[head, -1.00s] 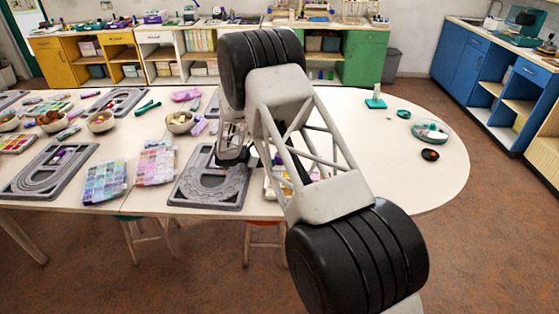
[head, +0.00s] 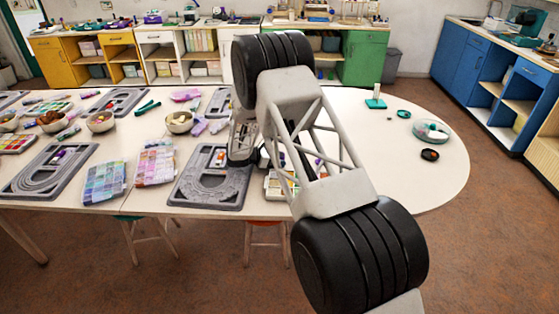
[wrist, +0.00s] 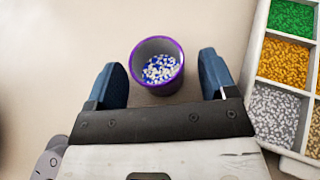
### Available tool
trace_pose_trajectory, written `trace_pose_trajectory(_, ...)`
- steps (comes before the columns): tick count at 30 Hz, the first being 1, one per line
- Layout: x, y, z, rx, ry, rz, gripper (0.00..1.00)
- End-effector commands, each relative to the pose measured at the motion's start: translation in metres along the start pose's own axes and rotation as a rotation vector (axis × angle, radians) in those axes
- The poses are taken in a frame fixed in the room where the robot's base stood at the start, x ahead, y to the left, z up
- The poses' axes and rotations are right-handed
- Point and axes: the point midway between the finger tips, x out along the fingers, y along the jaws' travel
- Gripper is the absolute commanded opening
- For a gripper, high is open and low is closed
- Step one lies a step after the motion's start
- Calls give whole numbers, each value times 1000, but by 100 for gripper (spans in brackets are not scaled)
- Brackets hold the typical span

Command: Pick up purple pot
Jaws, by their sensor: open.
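The purple pot (wrist: 147,88), filled with blue and white beads, stands upright on the pale table in the wrist view. My gripper (wrist: 163,75) is open, with one blue fingertip at each side of the pot and a gap to each. The pot's near side lies just ahead of the dark palm edge. In the head view my gripper (head: 241,152) is low over the table, partly behind my arm. I cannot clearly make out the pot there.
A sectioned bead box (wrist: 256,60) with green, gold and silver beads lies close to the right finger. A grey bead board (head: 208,203) lies left of the gripper in the head view.

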Motion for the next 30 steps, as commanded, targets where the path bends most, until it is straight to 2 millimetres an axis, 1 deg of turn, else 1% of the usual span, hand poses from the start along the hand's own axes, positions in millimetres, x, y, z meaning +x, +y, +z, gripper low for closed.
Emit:
trace_pose_trajectory(2,0,0,0,0,0,0,76)
trace_pose_trajectory(3,0,0,0,0,0,0,70)
trace_pose_trajectory(12,0,0,0,0,0,0,25)
trace_pose_trajectory(23,-1,0,2,0,0,0,25)
trace_pose_trajectory(26,-2,0,6,1,-1,0,25)
trace_pose_trajectory(30,-6,0,16,1,-1,0,25)
